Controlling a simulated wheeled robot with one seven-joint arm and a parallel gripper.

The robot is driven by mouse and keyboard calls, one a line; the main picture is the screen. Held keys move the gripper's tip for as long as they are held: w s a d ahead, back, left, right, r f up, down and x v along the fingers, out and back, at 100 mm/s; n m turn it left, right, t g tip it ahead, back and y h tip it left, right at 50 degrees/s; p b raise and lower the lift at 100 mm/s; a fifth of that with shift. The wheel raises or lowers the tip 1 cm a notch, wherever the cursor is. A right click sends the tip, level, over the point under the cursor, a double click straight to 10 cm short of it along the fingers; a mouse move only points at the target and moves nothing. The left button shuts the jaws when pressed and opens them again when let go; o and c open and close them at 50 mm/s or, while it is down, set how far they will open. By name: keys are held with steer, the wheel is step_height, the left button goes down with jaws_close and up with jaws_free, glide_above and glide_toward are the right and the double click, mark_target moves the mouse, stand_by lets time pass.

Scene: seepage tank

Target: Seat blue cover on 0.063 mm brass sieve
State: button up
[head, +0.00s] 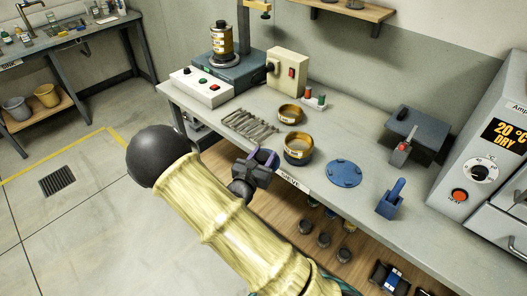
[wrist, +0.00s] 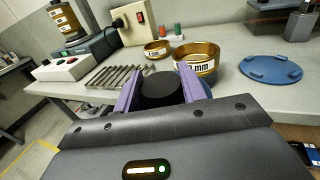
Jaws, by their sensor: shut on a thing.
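The blue cover (head: 344,173) is a flat round disc with small raised tabs lying on the bench. It also shows in the wrist view (wrist: 270,69). A brass sieve (head: 298,146), with a label partly reading "3 mm" in the wrist view (wrist: 196,60), stands upright on the bench to the left of the cover, with a dark blue base under it. Its top is uncovered. My gripper (head: 264,158) is at the bench's front edge, left of and nearer than the sieve. Its purple fingers (wrist: 157,88) are shut on a black round piece (wrist: 160,92), apart from cover and sieve.
A smaller brass sieve (head: 290,114) stands behind. Metal bars (head: 250,125) lie to its left. A blue block with a handle (head: 390,204) stands right of the cover, near the oven (head: 490,150). Several dark pots (head: 323,240) stand on the shelf below.

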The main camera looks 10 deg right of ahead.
steer(key=s+f+n+t+y, duration=0.1)
steer(key=s+f+n+y, duration=0.2)
steer(key=f, duration=0.7)
steer(key=s+f+n+t+y, duration=0.2)
steer(key=s+f+n+y, duration=0.2)
steer(key=f+y, duration=0.3)
step_height(320, 180, down, 4)
steer(key=shift+r+t+y, duration=0.25)
steer(key=shift+t+y, duration=0.05)
steer(key=shift+y, duration=0.1)
steer(key=shift+s, duration=0.1)
